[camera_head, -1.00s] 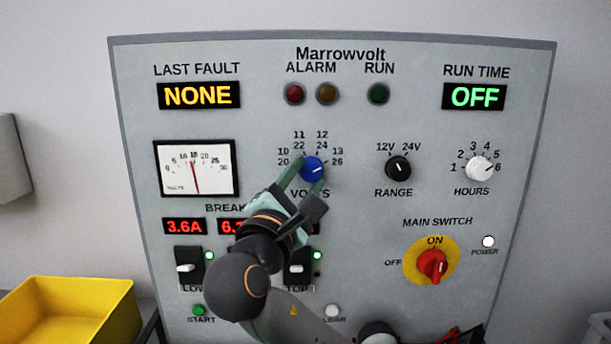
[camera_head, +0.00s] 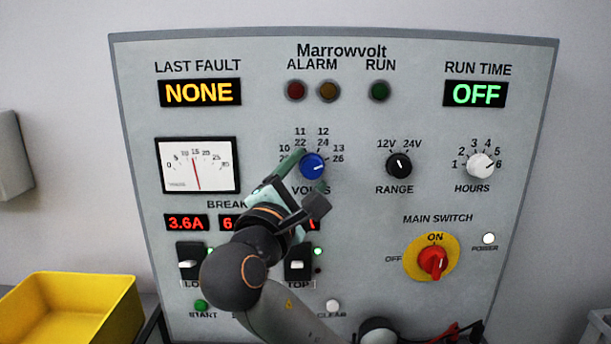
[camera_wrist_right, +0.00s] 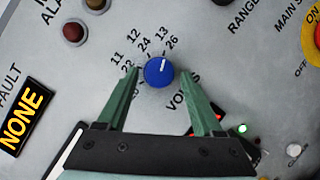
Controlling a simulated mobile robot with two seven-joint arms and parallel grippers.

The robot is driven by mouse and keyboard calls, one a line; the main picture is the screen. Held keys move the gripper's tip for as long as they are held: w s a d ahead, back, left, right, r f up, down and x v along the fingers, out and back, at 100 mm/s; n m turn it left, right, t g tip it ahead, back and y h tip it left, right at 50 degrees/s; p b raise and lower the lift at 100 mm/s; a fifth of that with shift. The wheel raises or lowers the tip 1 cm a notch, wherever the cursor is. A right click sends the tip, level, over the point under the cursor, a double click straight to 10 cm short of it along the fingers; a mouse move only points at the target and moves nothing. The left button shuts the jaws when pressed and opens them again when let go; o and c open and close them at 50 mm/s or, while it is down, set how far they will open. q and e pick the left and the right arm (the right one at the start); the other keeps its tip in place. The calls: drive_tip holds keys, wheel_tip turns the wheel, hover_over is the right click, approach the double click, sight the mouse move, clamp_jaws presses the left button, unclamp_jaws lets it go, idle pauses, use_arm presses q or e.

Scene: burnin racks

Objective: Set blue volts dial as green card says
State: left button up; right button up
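The blue volts dial (camera_head: 312,166) is on the grey panel, with its white mark pointing toward 13/26. The wrist view shows the dial (camera_wrist_right: 158,72) with the mark also toward 13/26. My right gripper (camera_head: 308,171) is at the dial, coming from the lower left. In the wrist view its green fingers (camera_wrist_right: 159,76) are open on either side of the dial, with a gap showing at each side. The fingers and arm hide part of the VOLTS label and the 10/20 marking. No green card is in view. My left gripper is not in view.
The black range dial (camera_head: 398,165) and white hours dial (camera_head: 480,165) are to the right. The red main switch (camera_head: 433,262) on its yellow plate is lower right. Breaker switches (camera_head: 298,263) lie near my arm. A yellow bin (camera_head: 75,307) stands at lower left.

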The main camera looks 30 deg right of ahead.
drive_tip(key=shift+o, duration=0.3)
drive_tip(key=shift+a, duration=0.1)
drive_tip(key=shift+s+a+f, duration=0.1)
drive_tip(key=shift+s+a, duration=0.15)
drive_tip(key=shift+a, duration=0.05)
drive_tip(key=b+v, duration=0.1)
drive_tip(key=v, duration=1)
drive_tip(key=shift+s+a+b, duration=0.2)
drive_tip(key=shift+b, duration=0.2)
